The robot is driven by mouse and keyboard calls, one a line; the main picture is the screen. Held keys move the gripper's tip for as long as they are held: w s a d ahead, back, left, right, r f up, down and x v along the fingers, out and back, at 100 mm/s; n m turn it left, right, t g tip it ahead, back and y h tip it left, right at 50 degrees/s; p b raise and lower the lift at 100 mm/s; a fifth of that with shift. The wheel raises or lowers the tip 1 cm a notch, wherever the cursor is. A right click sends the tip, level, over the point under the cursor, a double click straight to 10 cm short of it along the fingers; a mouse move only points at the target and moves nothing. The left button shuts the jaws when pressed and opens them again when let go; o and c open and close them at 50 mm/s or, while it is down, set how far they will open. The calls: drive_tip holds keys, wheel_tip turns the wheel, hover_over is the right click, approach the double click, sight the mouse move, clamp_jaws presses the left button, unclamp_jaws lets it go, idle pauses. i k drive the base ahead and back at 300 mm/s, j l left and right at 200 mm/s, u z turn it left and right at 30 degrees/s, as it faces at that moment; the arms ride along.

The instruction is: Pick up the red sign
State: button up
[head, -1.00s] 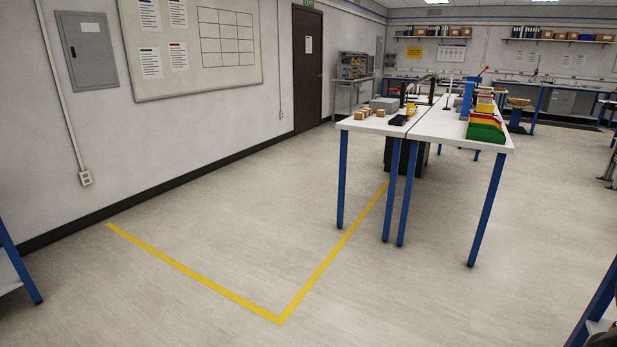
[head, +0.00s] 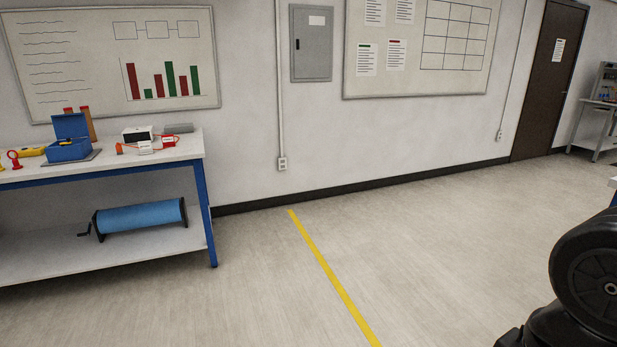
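No clear sign stands out in red. Two small red items lie on the white workbench (head: 110,165) at the left. One is a red-edged tag (head: 169,141) with a white part, near the right end. The other is a red ring-shaped piece (head: 13,159) near the left picture edge. Both are too small to identify for sure. My gripper is out of view; only a dark part of my own body shows at the lower right.
A yellow floor line (head: 335,280) crosses open floor. A dark door (head: 548,80) stands at the right.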

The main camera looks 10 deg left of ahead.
sight(168, 140)
drive_tip(key=i+j+u, duration=0.15)
drive_tip(key=i+u, duration=0.2)
drive_tip(key=i, duration=0.35)
drive_tip(key=i+u, duration=0.35)
drive_tip(key=i, duration=0.3)
drive_tip(key=i+l+u, duration=0.2)
drive_tip(key=i+u, duration=0.15)
drive_tip(key=i, duration=0.35)
drive_tip(key=i+u, duration=0.15)
drive_tip(key=i, duration=0.5)
drive_tip(key=i+l+u, duration=0.15)
drive_tip(key=i, duration=0.55)
drive_tip(key=i+l+u, duration=0.15)
drive_tip(key=i, duration=0.5)
drive_tip(key=i+l+u, duration=0.4)
drive_tip(key=i, duration=0.2)
drive_tip(key=i+l+u, duration=0.4)
drive_tip(key=i, duration=0.15)
